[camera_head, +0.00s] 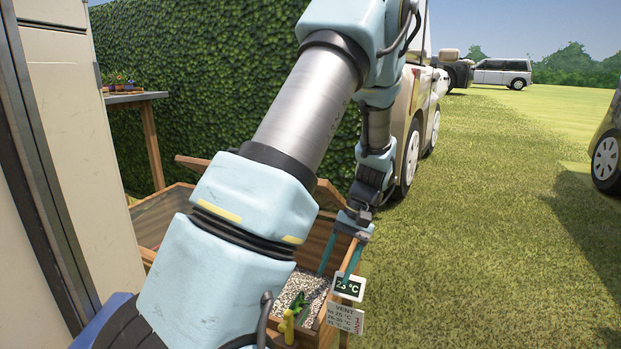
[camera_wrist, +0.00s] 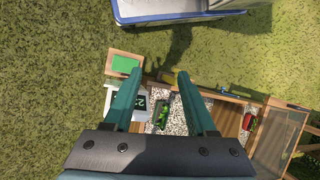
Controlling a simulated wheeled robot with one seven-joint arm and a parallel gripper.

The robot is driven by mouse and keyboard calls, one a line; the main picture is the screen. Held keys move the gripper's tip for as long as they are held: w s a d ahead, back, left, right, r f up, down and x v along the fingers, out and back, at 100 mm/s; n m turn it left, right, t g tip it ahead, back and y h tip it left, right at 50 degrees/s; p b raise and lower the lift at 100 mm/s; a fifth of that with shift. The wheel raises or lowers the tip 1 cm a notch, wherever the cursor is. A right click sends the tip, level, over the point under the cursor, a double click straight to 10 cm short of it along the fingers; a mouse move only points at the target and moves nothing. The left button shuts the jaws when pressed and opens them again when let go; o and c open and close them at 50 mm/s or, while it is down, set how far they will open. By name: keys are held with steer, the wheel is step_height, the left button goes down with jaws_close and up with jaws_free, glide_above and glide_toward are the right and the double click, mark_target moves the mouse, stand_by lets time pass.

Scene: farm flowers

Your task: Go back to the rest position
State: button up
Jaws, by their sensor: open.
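My gripper (camera_head: 338,260) hangs on my arm over the right end of a wooden box. Its two teal fingers are apart, with nothing visible between them. In the wrist view my gripper (camera_wrist: 160,76) also shows open, above the box and the gravel (camera_wrist: 178,118). My arm crosses the middle of the head view and hides much of the box.
The wooden box (camera_head: 148,222) has a raised lid, a temperature display (camera_head: 349,286) and a vent sign (camera_head: 345,318). A green object (camera_wrist: 162,112) lies on the gravel. A hedge (camera_head: 210,80) stands behind. Vehicles are parked at the right. Open grass (camera_head: 480,240) lies right of the box.

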steer(key=s+a+r+n+t+h, duration=0.1)
steer(key=s+a+r+t+h, duration=0.1)
steer(key=s+a+r, duration=0.3)
steer(key=s+a+r+t+h, duration=0.2)
steer(key=a+t+h, duration=0.1)
steer(key=a, duration=0.5)
step_height(320, 180, up, 38)
steer(key=p, duration=3.7)
steer(key=shift+d+r, duration=0.2)
steer(key=shift+d, duration=0.2)
